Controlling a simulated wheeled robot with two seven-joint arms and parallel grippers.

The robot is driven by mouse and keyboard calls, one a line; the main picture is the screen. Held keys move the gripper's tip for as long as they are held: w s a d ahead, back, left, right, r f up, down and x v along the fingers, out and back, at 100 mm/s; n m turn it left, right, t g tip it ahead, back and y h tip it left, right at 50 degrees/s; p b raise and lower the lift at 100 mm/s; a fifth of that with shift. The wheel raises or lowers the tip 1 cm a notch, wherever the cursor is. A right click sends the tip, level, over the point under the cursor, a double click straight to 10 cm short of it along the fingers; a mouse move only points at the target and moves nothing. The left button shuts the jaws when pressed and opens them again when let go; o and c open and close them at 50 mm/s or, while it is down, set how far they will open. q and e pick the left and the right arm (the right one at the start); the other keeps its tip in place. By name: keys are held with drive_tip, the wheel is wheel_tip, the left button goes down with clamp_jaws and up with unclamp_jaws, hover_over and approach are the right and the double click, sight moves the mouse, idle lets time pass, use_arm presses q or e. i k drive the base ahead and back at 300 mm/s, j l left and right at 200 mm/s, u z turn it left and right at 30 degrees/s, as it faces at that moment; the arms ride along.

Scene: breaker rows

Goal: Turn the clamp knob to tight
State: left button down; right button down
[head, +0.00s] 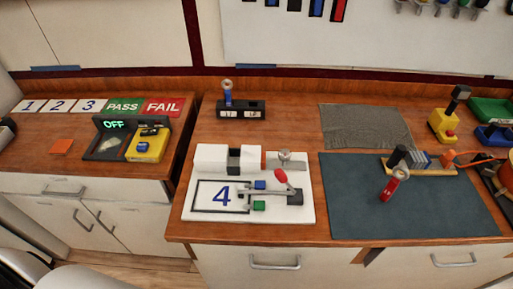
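A white fixture board (305,210) lies on the workbench, left of the dark mat, with a blue number 4 in a black frame. Along its back edge sits a white clamp block (211,158) with a dark gap between its jaws. A small round silver knob (285,155) sits at the right end of this block. Its marking is too small to read, so I cannot tell its setting. In front of it is a lever (281,176) with a red tip, beside a blue block (260,185) and a green block (259,206). Neither of my grippers is in view.
A dark mat (350,220) on the right bears a red-handled tool (394,184) and a wooden strip of parts (440,170). A black holder (240,109) stands behind the fixture. A grey cloth (365,125) lies at the back. Bare wood surrounds the board.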

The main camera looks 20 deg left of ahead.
sight(284, 155)
drive_tip(key=k+j+z, duration=0.15)
drive_tip(key=j+z, duration=0.2)
drive_tip(key=k+j+z, duration=0.2)
drive_tip(key=z, duration=0.15)
drive_tip(key=k+j+z, duration=0.2)
drive_tip(key=z, duration=0.15)
